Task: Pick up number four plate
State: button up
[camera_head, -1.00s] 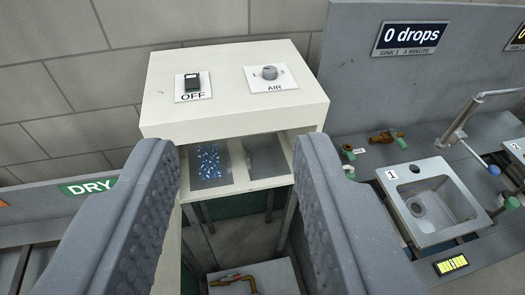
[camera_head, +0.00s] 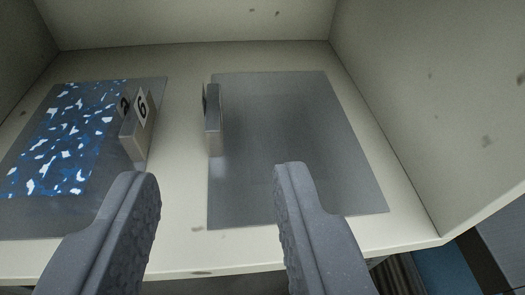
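Two flat grey plates lie side by side on the cream floor of the box. The left plate (camera_head: 50,220) carries blue and white flecks, and its upright handle block (camera_head: 138,130) reads "6". The right plate (camera_head: 290,130) is plain grey and bare, with an upright handle block (camera_head: 213,120) at its left edge. That block is seen nearly edge-on, so I cannot read its number. No number four shows. My gripper (camera_head: 217,178) is open and empty, its fingertips in front of the two handle blocks, one to each side of the right plate's block in the picture.
The box's right wall (camera_head: 430,110) and back wall (camera_head: 190,20) close in around the plates; a left wall (camera_head: 20,50) also shows. The box's front edge (camera_head: 205,272) runs below the fingers. Darker ground lies beyond the lower right.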

aim_at(211, 109)
jog(key=x, duration=0.5)
jog(key=f+x, duration=0.1)
jog(key=x, duration=0.2)
jog(key=shift+a+f, duration=0.1)
jog(key=shift+a, duration=0.25)
jog(key=shift+x, duration=2.45)
jog(key=shift+w+a+f, duration=0.2)
jog(key=shift+w, duration=0.25)
grip_shut()
